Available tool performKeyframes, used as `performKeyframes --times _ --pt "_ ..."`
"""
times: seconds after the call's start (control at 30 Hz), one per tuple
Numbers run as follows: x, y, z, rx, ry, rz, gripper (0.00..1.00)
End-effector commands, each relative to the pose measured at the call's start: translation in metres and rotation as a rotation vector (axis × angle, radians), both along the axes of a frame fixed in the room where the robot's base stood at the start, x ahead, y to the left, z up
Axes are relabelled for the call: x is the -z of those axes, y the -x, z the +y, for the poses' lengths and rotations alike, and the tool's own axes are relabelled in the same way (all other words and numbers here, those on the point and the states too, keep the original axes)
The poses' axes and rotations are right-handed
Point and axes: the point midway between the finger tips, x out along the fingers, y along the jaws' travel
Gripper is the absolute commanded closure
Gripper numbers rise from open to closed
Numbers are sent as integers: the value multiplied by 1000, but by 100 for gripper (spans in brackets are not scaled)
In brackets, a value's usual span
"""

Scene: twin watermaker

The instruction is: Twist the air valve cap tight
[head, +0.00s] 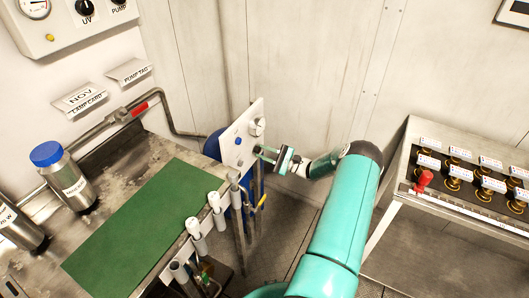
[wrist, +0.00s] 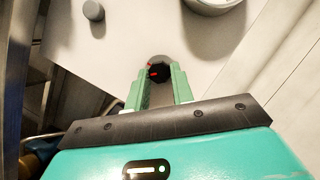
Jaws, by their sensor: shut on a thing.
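The air valve cap (wrist: 157,69) shows in the wrist view as a small dark round knob with red marks, on a pale upright panel (wrist: 120,50). My gripper (wrist: 160,80) has its green fingers on either side of the cap and is shut on it. In the head view, my gripper (head: 262,152) reaches in from the right to the white panel (head: 240,140) beside the bench. The cap itself is hidden or too small to tell there.
A grey knob (wrist: 93,11) and a larger round fitting (wrist: 210,4) sit on the panel near my fingers. A steel bench with a green mat (head: 145,230) stands left, with white-topped handles (head: 193,227) along its edge. A rack (head: 465,190) stands right.

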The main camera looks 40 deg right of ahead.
Motion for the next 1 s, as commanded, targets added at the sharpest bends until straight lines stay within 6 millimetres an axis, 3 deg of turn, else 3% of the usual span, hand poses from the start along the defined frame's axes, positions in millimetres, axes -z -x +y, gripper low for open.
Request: performKeyframes --times 0.6,1.0 --pt "2 2 4 1 -520 184 99" --pt "2 2 6 1 -678 241 99"
